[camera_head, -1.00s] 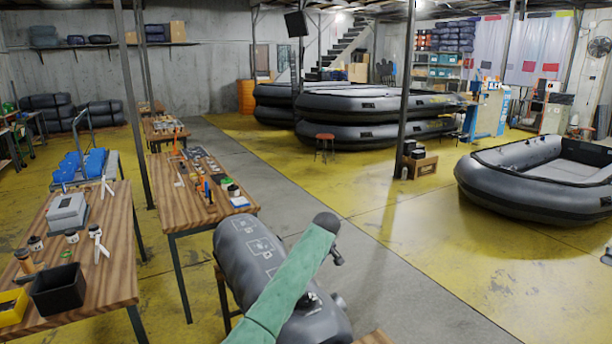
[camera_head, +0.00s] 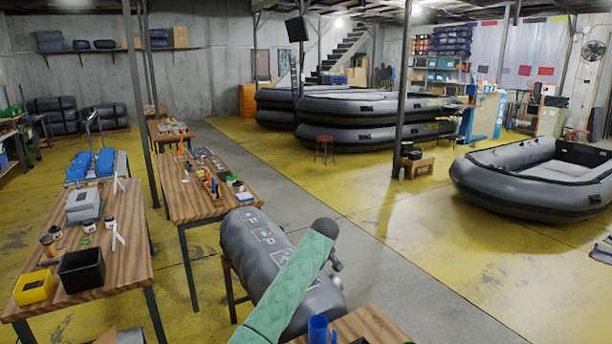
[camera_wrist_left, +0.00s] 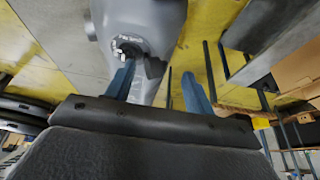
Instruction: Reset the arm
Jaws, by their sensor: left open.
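My left gripper (camera_wrist_left: 160,90) shows in the left wrist view as two blue-grey fingers spread apart, with nothing held between them. A grey inflatable tube (camera_wrist_left: 145,25) with a round valve fitting lies beyond the fingers; I cannot tell whether they touch it. In the head view a green-covered length of my arm (camera_head: 285,290) with a dark rounded end crosses in front of a grey tube (camera_head: 250,240) with white printed marks. I cannot see any gripper fingers in the head view. My right gripper is not in view.
A wooden table with a black bin (camera_head: 82,272) and a yellow bin (camera_head: 33,287) stands at left. A second tool table (camera_head: 180,205) is behind it. A wooden surface with a blue cup (camera_head: 318,328) is at the bottom. The grey floor strip (camera_head: 400,260) looks clear.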

